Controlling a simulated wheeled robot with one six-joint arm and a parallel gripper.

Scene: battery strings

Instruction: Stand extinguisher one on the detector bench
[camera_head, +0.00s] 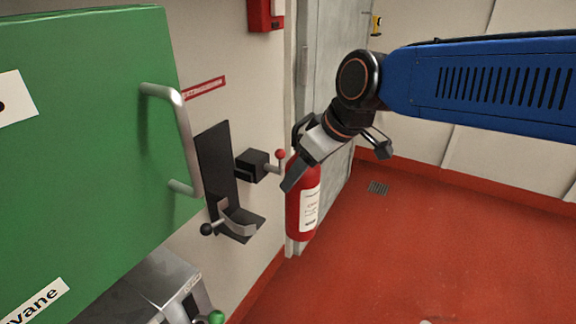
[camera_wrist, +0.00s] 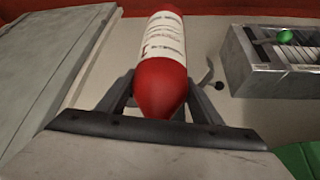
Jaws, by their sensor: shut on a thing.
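A red extinguisher (camera_head: 308,205) with a white label hangs in my gripper (camera_head: 290,158), to the right of a black wall bracket (camera_head: 219,165) and apart from it. I cannot read which number it bears. In the wrist view the extinguisher (camera_wrist: 163,62) lies between the two fingers of my gripper (camera_wrist: 160,95), which are shut on it. In the head view the arm hides its upper part. No surface is seen under it except the red floor (camera_head: 400,250) below. I cannot make out a detector bench for sure in either view.
A large green panel (camera_head: 90,130) with a grey handle (camera_head: 180,140) fills the left. A grey metal box (camera_head: 150,285) with a green knob stands below it; a similar box (camera_wrist: 262,78) shows in the wrist view. A grey door (camera_head: 335,90) stands behind. The floor at right is clear.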

